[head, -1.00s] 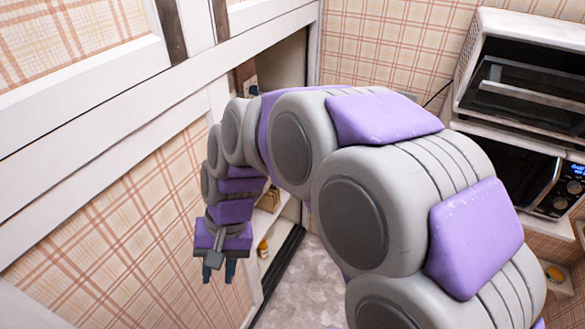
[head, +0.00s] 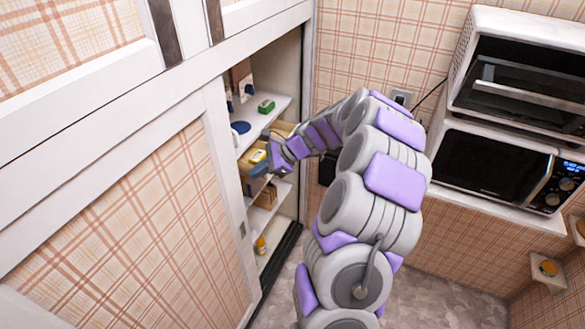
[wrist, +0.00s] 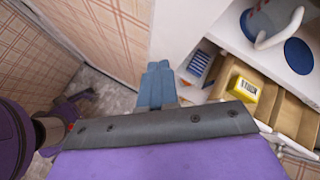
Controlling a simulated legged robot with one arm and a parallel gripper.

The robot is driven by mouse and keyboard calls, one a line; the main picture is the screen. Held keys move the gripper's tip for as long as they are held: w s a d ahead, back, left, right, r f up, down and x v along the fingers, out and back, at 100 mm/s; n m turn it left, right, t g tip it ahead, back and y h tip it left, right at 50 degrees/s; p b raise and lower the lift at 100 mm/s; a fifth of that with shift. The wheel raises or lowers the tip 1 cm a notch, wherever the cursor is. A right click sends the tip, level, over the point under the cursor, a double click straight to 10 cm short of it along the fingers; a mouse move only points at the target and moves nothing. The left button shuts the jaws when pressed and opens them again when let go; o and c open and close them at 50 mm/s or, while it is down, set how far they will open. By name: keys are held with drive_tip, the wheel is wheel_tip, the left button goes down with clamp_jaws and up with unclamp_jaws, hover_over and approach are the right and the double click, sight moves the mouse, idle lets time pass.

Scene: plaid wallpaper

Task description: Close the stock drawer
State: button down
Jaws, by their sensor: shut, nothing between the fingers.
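The stock drawer (wrist: 290,116) is a light wooden tray in the cupboard, and the wrist view looks down into it. In the head view part of the drawer (head: 283,129) shows behind my wrist. My gripper (head: 262,168) is shut and empty, in front of the cupboard opening near the drawer. In the wrist view its blue fingers (wrist: 157,85) lie together, left of the drawer. My wrist hides part of the drawer; contact cannot be told.
A shelf above the drawer holds a green item (head: 266,106) and a blue round thing (head: 240,127). A lower shelf holds a small orange-topped item (head: 261,245). A plaid door panel (head: 150,230) is left of the opening. A microwave (head: 490,168) stands right. Floor is clear between.

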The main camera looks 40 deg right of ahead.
drive_tip(key=s+d+f+m+t+h, duration=0.25)
drive_tip(key=d+f+m, duration=0.25)
drive_tip(key=d, duration=0.6)
drive_tip(key=s+d+f+m+t+h, duration=0.1)
drive_tip(key=s+d+f+m+h, duration=0.3)
drive_tip(key=d, duration=0.7)
drive_tip(key=w+a+f+y+b, duration=0.2)
drive_tip(key=w+f, duration=0.4)
drive_tip(key=w, duration=0.6)
drive_tip(key=shift+w+a+f+m+b, duration=0.15)
drive_tip(key=shift+w+a+m+b, duration=0.2)
drive_tip(key=shift+a, duration=0.25)
drive_tip(key=shift+w+g+y, duration=0.1)
drive_tip(key=shift+g+y, duration=0.15)
